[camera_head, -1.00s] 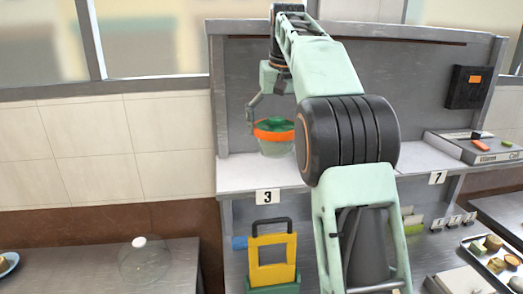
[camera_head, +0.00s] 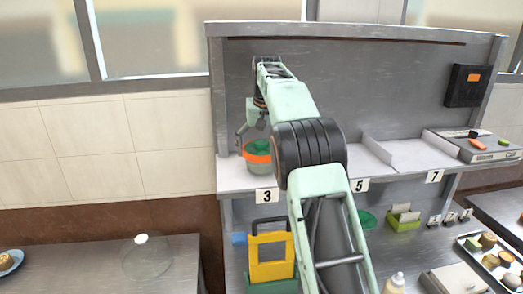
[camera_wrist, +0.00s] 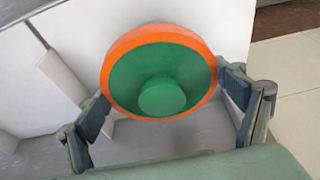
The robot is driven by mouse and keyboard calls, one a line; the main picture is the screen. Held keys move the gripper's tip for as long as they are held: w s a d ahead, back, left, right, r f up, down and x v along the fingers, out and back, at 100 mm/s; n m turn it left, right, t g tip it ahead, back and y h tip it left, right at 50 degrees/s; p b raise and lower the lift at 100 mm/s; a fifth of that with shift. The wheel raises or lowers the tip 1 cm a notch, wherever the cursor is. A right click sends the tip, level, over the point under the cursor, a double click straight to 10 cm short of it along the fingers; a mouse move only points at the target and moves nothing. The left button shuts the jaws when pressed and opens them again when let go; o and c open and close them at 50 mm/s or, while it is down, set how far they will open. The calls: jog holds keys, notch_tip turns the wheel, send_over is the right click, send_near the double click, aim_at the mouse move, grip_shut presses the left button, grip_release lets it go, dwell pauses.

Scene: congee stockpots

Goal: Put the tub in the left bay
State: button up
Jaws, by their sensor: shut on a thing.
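The tub (camera_head: 260,166) has a pale see-through body, an orange rim band and a green lid with a round knob. My gripper (camera_head: 257,150) is shut on it, and in the wrist view one finger lies on each side of the orange rim (camera_wrist: 208,62). The tub is upright at the left end of the shelf, in the left bay (camera_head: 229,180) behind the number 3 tag. It is at or just above the shelf surface; I cannot tell whether it touches. My arm hides part of the shelf to its right.
A low upright divider (camera_wrist: 62,76) shows beside the tub in the wrist view. Another divider (camera_head: 378,150) stands farther right. A flat box (camera_head: 470,147) lies at the shelf's right end. A yellow frame-like object (camera_head: 271,256) stands below the shelf. A clear dome (camera_head: 146,258) sits on the left counter.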

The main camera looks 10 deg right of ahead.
jog(key=shift+f, duration=0.15)
jog(key=shift+f, duration=0.1)
jog(key=o, duration=1.2)
jog(key=shift+o, duration=0.2)
jog(key=v, duration=1.2)
